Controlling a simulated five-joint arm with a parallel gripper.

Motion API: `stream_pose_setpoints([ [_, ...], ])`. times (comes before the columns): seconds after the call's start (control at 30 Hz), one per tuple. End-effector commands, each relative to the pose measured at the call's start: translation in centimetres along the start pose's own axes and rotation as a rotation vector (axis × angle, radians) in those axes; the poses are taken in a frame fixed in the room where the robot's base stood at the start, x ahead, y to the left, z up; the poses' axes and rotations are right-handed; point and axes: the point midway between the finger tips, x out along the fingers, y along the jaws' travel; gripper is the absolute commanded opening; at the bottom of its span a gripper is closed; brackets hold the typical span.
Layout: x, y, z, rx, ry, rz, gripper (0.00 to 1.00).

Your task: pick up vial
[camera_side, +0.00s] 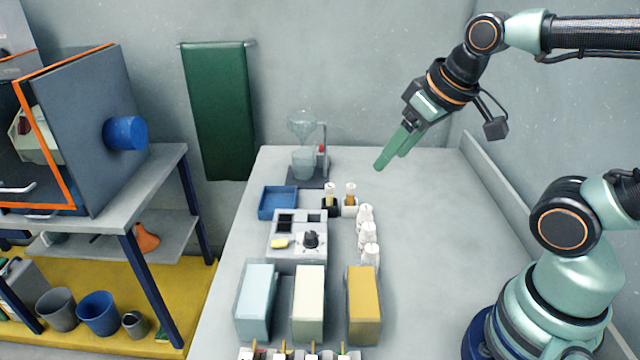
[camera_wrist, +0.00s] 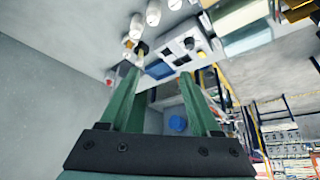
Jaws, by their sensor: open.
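Two small vials with pale caps and yellowish bodies stand upright side by side in the side view: the left vial (camera_side: 330,194) in a black holder (camera_side: 330,209) and the right vial (camera_side: 350,193) in a beige holder (camera_side: 349,211). My gripper (camera_side: 391,160) has green fingers and hangs above the bench, up and to the right of the vials, apart from them. In the wrist view my gripper (camera_wrist: 158,74) has its fingers spread with nothing held between them. A dark and yellowish item, perhaps a vial in its holder (camera_wrist: 141,49), shows just beyond the fingertips.
Several white bottles (camera_side: 366,237) stand in a row right of a grey control box (camera_side: 284,242). A blue tray (camera_side: 277,215) and a glass funnel stand (camera_side: 303,160) are behind. Light blue, cream and yellow boxes (camera_side: 363,300) stand in front. The bench's right side is clear.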

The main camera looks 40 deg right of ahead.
Motion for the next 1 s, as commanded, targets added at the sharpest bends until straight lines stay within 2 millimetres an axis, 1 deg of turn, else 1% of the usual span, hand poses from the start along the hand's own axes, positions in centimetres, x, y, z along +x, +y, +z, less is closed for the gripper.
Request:
stream_pose_setpoints([
  [0.07,0.1,0.2,-0.5,-0.045,-0.017,0.002,0.64],
  [0.17,0.4,0.7,-1.7,-0.167,-0.056,0.003,0.64],
  [0.27,1.1,1.4,-3.4,-0.340,-0.108,-0.005,0.64],
  [0.47,3.6,3.1,-6.7,-0.708,-0.211,-0.057,0.64],
  [0.6,6.1,4.6,-8.6,-0.962,-0.272,-0.122,0.64],
  [0.73,8.9,6.0,-9.8,-1.194,-0.318,-0.202,0.64],
  [0.9,12.7,7.8,-10.6,-1.460,-0.351,-0.319,0.64],
  [1.0,14.4,8.5,-10.7,-1.570,-0.356,-0.372,0.64],
])
